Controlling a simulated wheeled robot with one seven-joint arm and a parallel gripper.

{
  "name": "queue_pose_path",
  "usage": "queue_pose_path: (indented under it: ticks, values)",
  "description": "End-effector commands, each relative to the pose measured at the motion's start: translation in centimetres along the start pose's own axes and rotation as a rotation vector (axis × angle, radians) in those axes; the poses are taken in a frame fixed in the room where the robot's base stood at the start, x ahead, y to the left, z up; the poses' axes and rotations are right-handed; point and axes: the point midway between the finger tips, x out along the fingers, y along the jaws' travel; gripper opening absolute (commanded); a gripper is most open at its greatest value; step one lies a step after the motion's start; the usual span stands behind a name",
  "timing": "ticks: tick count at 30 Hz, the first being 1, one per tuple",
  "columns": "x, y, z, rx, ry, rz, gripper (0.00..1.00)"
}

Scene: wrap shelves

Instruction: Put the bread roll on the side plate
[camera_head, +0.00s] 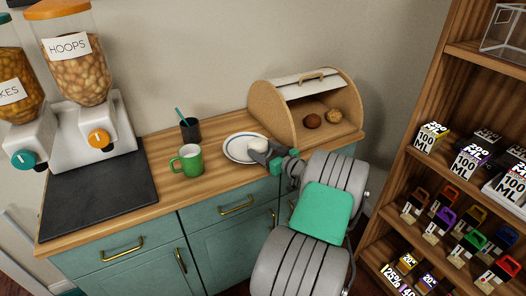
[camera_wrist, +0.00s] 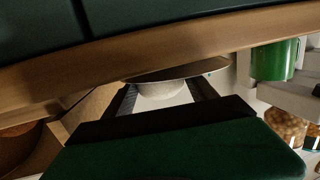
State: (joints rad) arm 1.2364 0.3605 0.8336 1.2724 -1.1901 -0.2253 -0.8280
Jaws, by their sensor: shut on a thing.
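The side plate (camera_head: 232,152), white with a blue rim, lies on the wooden counter. My gripper (camera_head: 262,151) reaches over its right part from the right. It is shut on a pale, rounded bread roll (camera_head: 258,144), which is over the plate. In the wrist view, the pale roll (camera_wrist: 160,89) sits between the two dark fingers of my gripper (camera_wrist: 162,95), against the thin edge of the plate (camera_wrist: 190,71). I cannot tell whether the roll touches the plate. My fingers hide part of the roll.
An open bread bin (camera_head: 279,105) with a brown roll (camera_head: 312,121) and a golden roll (camera_head: 334,115) stands behind my gripper. A green mug (camera_head: 190,161) and a dark cup (camera_head: 190,131) stand left of the plate. Cereal dispensers (camera_head: 75,75) are farther left.

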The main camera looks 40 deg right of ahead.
Motion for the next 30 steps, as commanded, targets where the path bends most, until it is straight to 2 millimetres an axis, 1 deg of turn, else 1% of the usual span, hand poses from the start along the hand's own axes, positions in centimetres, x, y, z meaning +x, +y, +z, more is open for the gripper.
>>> queue_pose_path:
  ticks: [1, 3, 4, 7, 14, 17, 19, 20, 21, 27, 30]
  values:
    - [0.1, -0.2, 0.9, 0.008, -0.01, -0.001, 0.26]
    - [0.0, -0.2, 0.8, 0.009, -0.011, -0.002, 0.26]
    - [0.0, -0.2, 0.9, 0.01, -0.012, -0.002, 0.67]
    - [0.0, -0.3, 1.0, 0.011, -0.014, -0.002, 0.75]
    - [0.0, -0.3, 1.0, 0.013, -0.016, -0.003, 0.75]
    - [-0.1, -0.3, 0.1, 0.014, -0.017, -0.003, 0.75]
    - [-0.3, -0.3, -0.9, 0.015, -0.017, -0.003, 0.75]
    - [-1.2, -0.2, -0.1, 0.017, -0.017, 0.001, 0.75]
    - [-2.4, 0.0, 0.0, 0.014, -0.015, 0.004, 0.75]
    - [-8.1, 0.1, -0.3, 0.01, -0.01, 0.006, 0.75]
    - [-10.2, 0.0, -0.5, 0.008, -0.009, 0.004, 0.75]
